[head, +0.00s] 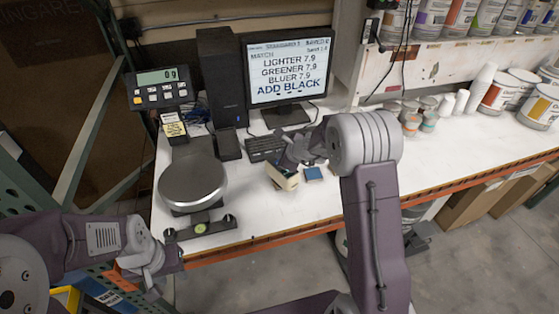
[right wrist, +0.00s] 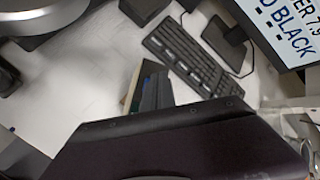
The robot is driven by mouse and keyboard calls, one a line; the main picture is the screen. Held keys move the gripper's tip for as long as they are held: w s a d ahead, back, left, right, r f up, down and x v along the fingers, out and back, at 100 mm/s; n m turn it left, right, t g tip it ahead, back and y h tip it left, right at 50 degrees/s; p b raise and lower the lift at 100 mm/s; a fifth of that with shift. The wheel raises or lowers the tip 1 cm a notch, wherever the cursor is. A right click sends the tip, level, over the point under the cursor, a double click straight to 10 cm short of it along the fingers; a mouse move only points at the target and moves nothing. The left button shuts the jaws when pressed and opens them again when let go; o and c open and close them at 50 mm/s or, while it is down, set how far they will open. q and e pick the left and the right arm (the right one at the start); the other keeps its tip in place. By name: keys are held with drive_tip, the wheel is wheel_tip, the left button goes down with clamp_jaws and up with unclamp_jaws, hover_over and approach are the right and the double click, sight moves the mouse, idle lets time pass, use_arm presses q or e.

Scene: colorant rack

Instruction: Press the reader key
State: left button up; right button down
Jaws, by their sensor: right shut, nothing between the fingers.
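I cannot make out a key marked as the reader's. A small black upright block (head: 228,143), which may be the reader, stands in front of the computer tower; part of a dark block shows at the top of the right wrist view (right wrist: 143,8). My right gripper (head: 293,157) is over the bench between the keyboard (head: 262,149) and an open cream box (head: 282,178), its fingers shut and empty, partly hidden by my arm. The keyboard also shows in the right wrist view (right wrist: 186,52). My left gripper (head: 158,270) is low at the left, off the bench's front edge; its fingers are unclear.
The monitor (head: 288,68) reads "ADD BLACK". A round scale (head: 193,183) stands at the bench's left, with its display (head: 160,88) reading 0 g. A blue square (head: 313,173) lies beside the cream box. Small cans (head: 411,123) and paper cups stand at the right.

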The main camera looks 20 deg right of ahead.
drive_tip(key=shift+r, duration=0.2)
wheel_tip(320, 180, up, 5)
drive_tip(key=p, duration=0.4)
drive_tip(key=shift+r, duration=0.1)
idle(0.7)
drive_tip(key=s+a+n+g+y+b, duration=0.1)
drive_tip(key=s+a+n+b, duration=0.15)
drive_tip(key=s+n, duration=0.35)
drive_tip(key=s+a+n+g+b, duration=0.1)
drive_tip(key=s+a+n, duration=0.3)
drive_tip(key=s, duration=0.3)
drive_tip(key=s+d+f+n+g+h, duration=0.1)
drive_tip(key=s+d+f+n+g, duration=0.2)
drive_tip(key=s+n, duration=0.4)
drive_tip(key=s+d+f+n+g+h, duration=0.2)
drive_tip(key=s+n, duration=0.5)
drive_tip(key=s, duration=0.4)
wheel_tip(320, 180, down, 2)
drive_tip(key=shift+s+d+f+g, duration=0.25)
drive_tip(key=shift+d+g, duration=0.15)
drive_tip(key=shift+d, duration=0.3)
